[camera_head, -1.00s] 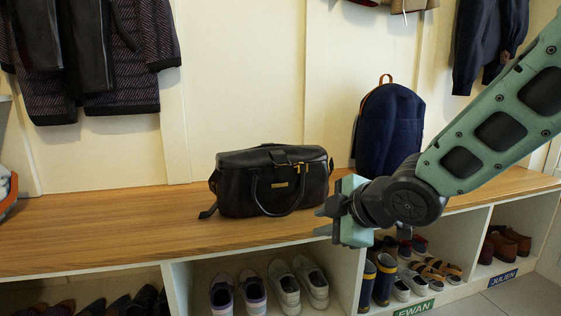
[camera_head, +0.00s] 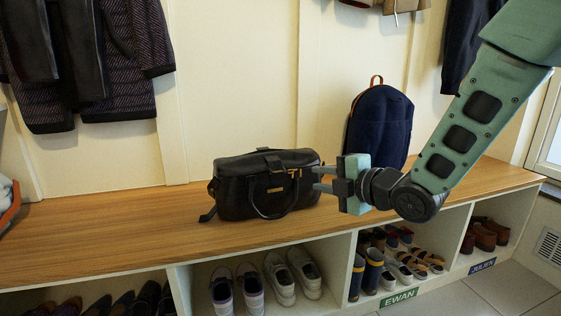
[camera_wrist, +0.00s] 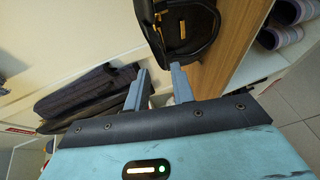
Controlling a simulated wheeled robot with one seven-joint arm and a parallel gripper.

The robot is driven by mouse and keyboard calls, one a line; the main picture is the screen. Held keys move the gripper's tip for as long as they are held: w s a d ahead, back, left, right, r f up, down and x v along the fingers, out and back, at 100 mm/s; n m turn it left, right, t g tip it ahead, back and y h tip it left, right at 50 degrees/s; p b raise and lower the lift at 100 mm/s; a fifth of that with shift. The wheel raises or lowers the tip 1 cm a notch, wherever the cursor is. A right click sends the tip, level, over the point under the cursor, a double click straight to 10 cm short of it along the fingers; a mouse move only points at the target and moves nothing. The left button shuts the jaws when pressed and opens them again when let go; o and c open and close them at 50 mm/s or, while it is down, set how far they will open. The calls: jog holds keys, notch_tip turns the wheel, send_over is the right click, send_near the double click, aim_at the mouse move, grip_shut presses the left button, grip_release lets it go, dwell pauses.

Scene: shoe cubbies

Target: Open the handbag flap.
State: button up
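The black handbag (camera_head: 262,187) stands upright on the wooden bench. Its flap (camera_head: 272,158) with gold-coloured fittings lies closed over the top, and its handles hang down the front. My gripper (camera_head: 318,180) is at the bag's right end, with its fingers spread apart and pointing left at it. In the wrist view my gripper (camera_wrist: 160,82) shows two open fingers with a gap between them and nothing held. The handbag (camera_wrist: 178,30) shows beyond the fingertips at the top. I cannot tell whether a fingertip touches the bag.
A navy backpack (camera_head: 379,125) leans on the wall behind my gripper. Cubbies with shoes (camera_head: 236,290) lie below the bench. Coats (camera_head: 85,60) hang on the wall.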

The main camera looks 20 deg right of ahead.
jog(key=p, duration=0.2)
jog(key=b, duration=0.1)
send_near(270, 160)
jog(key=w+a+f, duration=0.2)
jog(key=f, duration=0.1)
jog(key=shift+w+a+f, duration=0.25)
jog(key=shift+a, duration=0.1)
grip_shut()
